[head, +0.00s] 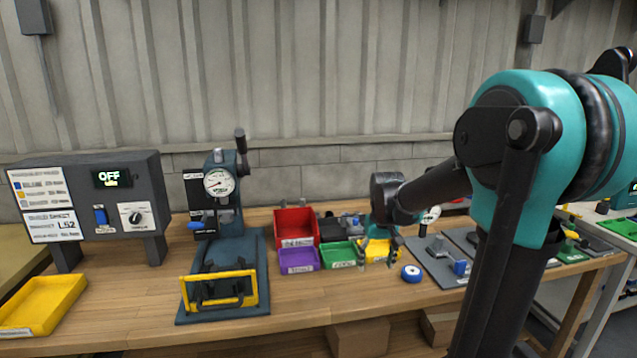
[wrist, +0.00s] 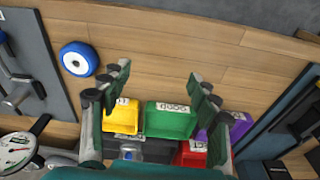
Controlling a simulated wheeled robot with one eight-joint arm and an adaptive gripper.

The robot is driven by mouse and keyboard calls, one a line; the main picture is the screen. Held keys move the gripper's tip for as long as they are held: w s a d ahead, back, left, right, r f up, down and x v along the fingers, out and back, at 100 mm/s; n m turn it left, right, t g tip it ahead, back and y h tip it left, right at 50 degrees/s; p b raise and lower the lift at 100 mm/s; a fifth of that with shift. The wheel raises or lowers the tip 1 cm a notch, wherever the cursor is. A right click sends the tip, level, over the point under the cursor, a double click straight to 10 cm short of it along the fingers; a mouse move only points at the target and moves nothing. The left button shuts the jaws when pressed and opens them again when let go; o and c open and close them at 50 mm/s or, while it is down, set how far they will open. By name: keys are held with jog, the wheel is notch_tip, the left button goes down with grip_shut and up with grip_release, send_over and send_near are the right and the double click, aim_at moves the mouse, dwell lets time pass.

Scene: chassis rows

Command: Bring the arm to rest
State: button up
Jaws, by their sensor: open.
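My gripper (head: 391,250) hangs over the wooden bench in front of the small bins in the head view. In the wrist view my gripper (wrist: 160,85) has its two fingers spread wide, with nothing between them but the view of the bins and bench below. My arm reaches in from the right of the head view, bent at a large teal joint.
Under the gripper are a yellow bin (wrist: 120,117), a green bin (wrist: 170,121), a purple bin (head: 299,260) and a red bin (head: 296,226). A blue-and-white wheel (head: 411,272) lies nearby. A gauge press (head: 218,190) and control box (head: 92,205) stand left.

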jog(key=s+d+f+t, duration=0.1)
jog(key=s+f, duration=0.4)
jog(key=s, duration=0.4)
jog(key=s+d+f+m+t, duration=0.1)
jog(key=s+f, duration=0.4)
jog(key=s, duration=0.3)
jog(key=shift+s+d+t, duration=0.25)
jog(key=shift+s+t, duration=0.05)
jog(key=shift+s, duration=0.1)
